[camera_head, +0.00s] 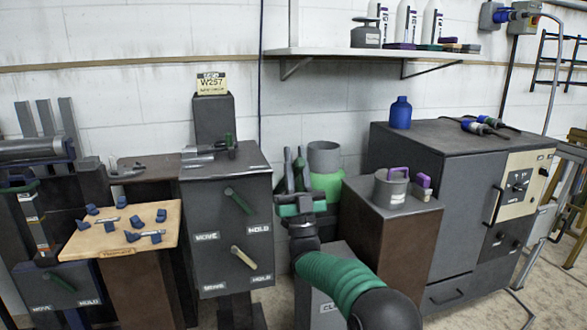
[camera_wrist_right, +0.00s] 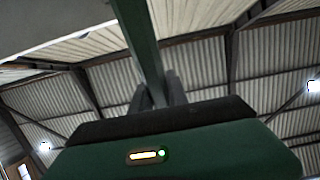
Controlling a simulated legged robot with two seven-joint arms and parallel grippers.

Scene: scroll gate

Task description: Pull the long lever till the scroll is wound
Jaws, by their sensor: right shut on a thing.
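My right gripper (camera_head: 300,205), green and dark, stands just right of the grey cabinet in the head view, its fingers pointing up and away. It is shut on a green bar that looks like the long lever; the bar (camera_wrist_right: 140,40) rises from between the fingers in the right wrist view. The lever's lower end and pivot are hidden. A grey roll with a blue end (camera_head: 35,150) lies at the far left; I cannot tell if it is the scroll. My left gripper is not in view.
A grey cabinet (camera_head: 225,170) carries a green handle (camera_head: 240,200) and a tan handle (camera_head: 243,257). Blue parts lie on a wooden board (camera_head: 100,238). A brown-sided stand (camera_head: 385,235) holds a grey pot (camera_head: 391,188), with a large dark cabinet (camera_head: 440,180) behind it.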

